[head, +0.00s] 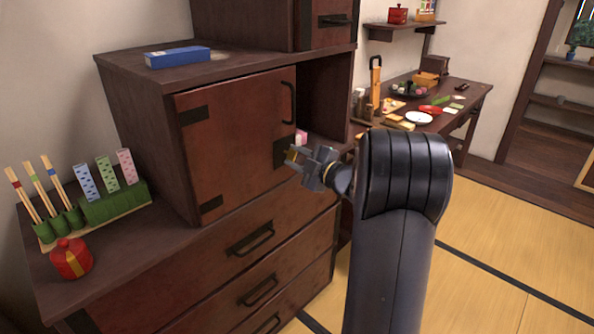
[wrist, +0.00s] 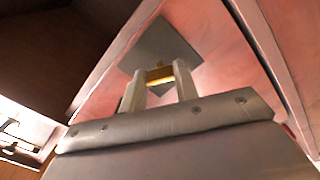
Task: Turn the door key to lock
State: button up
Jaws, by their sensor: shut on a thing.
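The cabinet door (head: 235,140) is a red-brown wooden panel with a black handle (head: 288,102) at its upper right. It appears to stand at or near the closed position; I cannot tell exactly. A dark lock plate (head: 280,153) sits on its right edge below the handle, and it also shows in the wrist view (wrist: 158,42). My gripper (head: 296,156) is at the plate. In the wrist view its two fingers (wrist: 160,78) are shut on the brass-coloured key (wrist: 160,74) in front of the plate. The key's shaft is mostly hidden by the fingers.
A dark open compartment (head: 323,95) lies right of the door. A blue box (head: 178,56) rests on the cabinet top. A red pot (head: 71,258) and a green stand (head: 110,208) are at left. A table (head: 465,97) with food stands behind. Tatami floor (head: 520,240) is clear at right.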

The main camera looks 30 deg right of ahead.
jog(key=shift+f+n+b, duration=0.1)
jog(key=shift+n+b, duration=2.65)
jog(key=shift+n, duration=0.15)
jog(key=o, duration=1)
jog(key=p+v, duration=0.1)
jog(key=v, duration=0.9)
jog(key=shift+s+d, duration=0.15)
jog(key=shift+s, duration=0.25)
jog(key=shift+w, duration=0.1)
